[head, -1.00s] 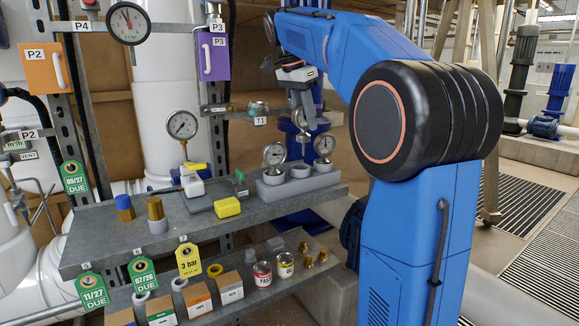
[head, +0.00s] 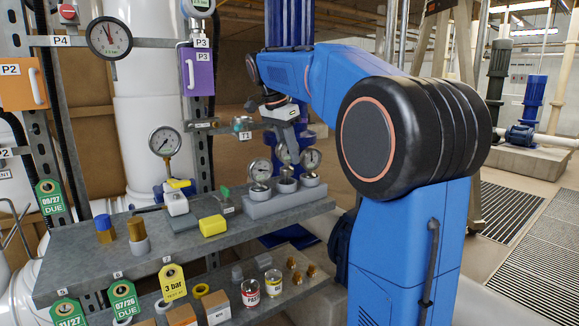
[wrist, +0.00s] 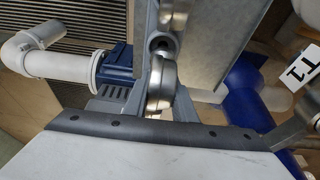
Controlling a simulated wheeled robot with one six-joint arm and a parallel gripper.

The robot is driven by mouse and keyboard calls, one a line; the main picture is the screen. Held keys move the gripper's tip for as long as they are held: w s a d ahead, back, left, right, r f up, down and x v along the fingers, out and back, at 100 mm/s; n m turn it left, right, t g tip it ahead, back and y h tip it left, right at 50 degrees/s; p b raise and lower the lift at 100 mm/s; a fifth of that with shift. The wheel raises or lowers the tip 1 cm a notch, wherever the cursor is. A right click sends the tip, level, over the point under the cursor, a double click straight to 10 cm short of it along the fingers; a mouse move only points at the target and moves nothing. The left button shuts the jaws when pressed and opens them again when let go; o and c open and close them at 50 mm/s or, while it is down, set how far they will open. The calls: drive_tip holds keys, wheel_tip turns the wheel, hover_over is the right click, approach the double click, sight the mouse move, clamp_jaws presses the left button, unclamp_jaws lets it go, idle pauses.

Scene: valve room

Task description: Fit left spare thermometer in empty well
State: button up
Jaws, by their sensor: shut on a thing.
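My gripper (head: 284,146) is shut on a thermometer with a round metal dial, held above the middle of the grey holder (head: 262,210) on the shelf. In the wrist view the held thermometer (wrist: 160,84) shows edge-on between my fingers. Its stem is mostly hidden. One dial thermometer (head: 260,171) stands in the holder's left place and another (head: 311,159) in its right place. The middle cup (head: 287,186) looks empty below my gripper. The T1 fitting (head: 242,123) is on a pipe to the left of my gripper; its opening cannot be made out.
The grey shelf (head: 80,255) also carries a yellow block (head: 213,226), a blue-capped part (head: 104,228) and a brass part (head: 137,230). A pressure gauge (head: 164,141) stands behind. A lower shelf holds cans and boxes. The T1 label (wrist: 300,68) shows close by in the wrist view.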

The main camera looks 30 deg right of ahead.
drive_tip(key=shift+f, duration=1.8)
drive_tip(key=shift+f, duration=0.1)
drive_tip(key=o, duration=0.9)
drive_tip(key=shift+f, duration=0.1)
drive_tip(key=v, duration=1.7)
drive_tip(key=shift+r, duration=0.2)
